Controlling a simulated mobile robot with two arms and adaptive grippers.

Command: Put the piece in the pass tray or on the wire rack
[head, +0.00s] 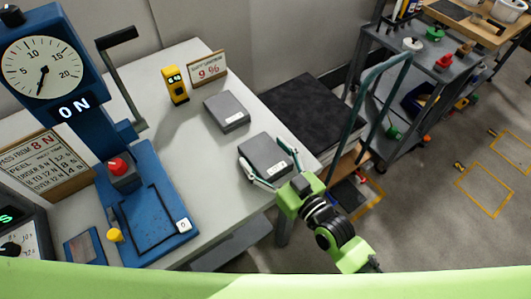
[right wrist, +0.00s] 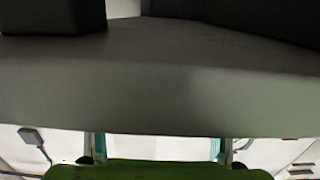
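A dark grey block (head: 264,153) with a small white label is at the table's right edge. My right gripper (head: 270,172) has its fingers along both sides of the block's near end and appears shut on it. I cannot tell whether the block rests on the table or is just above it. A second, similar grey block (head: 226,110) lies farther back on the table. In the right wrist view a broad grey surface (right wrist: 150,95) fills the middle, probably the held block up close. I cannot make out a pass tray or wire rack for certain. My left gripper is not in view.
A blue tester (head: 150,205) with a dial (head: 42,66) stands on the table's left, reading 0 N. A yellow meter (head: 175,85) and a 9 % sign (head: 207,69) stand behind. A grey cart (head: 425,70) is at right. The table centre is clear.

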